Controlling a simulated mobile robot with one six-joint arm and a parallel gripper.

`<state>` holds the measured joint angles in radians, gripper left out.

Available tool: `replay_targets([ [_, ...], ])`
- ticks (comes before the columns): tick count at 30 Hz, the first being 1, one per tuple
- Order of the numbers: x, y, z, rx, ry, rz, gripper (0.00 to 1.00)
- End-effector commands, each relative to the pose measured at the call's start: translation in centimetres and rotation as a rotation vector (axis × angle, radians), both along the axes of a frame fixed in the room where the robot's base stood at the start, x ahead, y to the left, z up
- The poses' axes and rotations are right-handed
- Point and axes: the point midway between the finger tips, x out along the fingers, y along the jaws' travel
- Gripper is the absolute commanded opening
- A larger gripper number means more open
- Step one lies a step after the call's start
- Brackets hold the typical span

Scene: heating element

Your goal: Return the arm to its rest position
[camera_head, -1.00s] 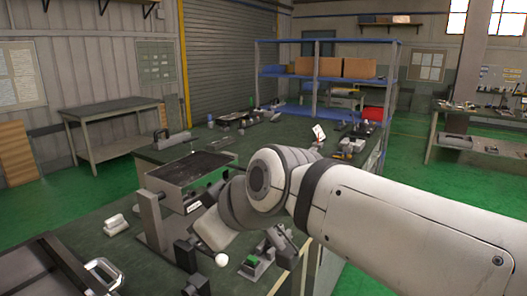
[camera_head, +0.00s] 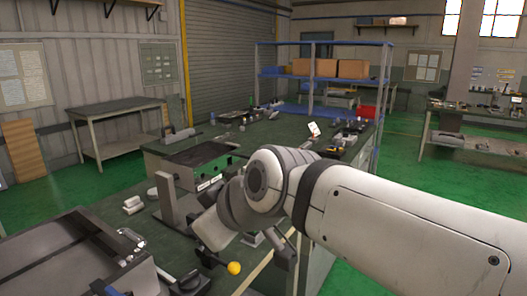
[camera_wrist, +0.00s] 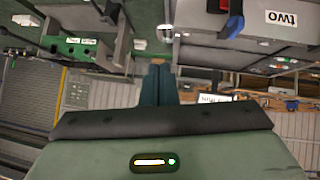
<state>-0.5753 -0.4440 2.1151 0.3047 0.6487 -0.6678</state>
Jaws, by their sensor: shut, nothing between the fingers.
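My arm reaches in from the right in the head view, its wrist over the near part of the green-topped workbench (camera_head: 262,135). My gripper (camera_wrist: 160,72) shows in the wrist view with its two dark fingers together and nothing between them. In the head view, my arm and the clutter hide the fingers, so I cannot make them out there. The fingertips appear clear of the things around them in the wrist view.
A dark-topped box (camera_head: 198,160) stands on the bench left of my wrist. The wrist view shows a grey box labelled "TWO" (camera_wrist: 255,22) and a green-panelled box (camera_wrist: 75,48). Blue shelving (camera_head: 312,90) stands behind.

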Motion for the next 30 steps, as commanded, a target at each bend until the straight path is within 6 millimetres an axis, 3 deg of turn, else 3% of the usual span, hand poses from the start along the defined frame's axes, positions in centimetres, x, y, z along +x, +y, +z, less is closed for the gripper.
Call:
replay_targets([
  [2, 0.0, -0.1, -0.1, -0.003, 0.005, -0.005, 0.00],
  [8, 0.7, -3.7, -2.4, -0.033, 0.107, -0.138, 0.00],
  [17, 0.5, -11.0, -6.7, -0.079, 0.300, -0.417, 0.00],
  [24, -2.7, -19.6, -11.2, -0.118, 0.533, -0.789, 0.00],
  [30, -5.6, -23.8, -13.5, -0.131, 0.651, -0.993, 0.00],
])
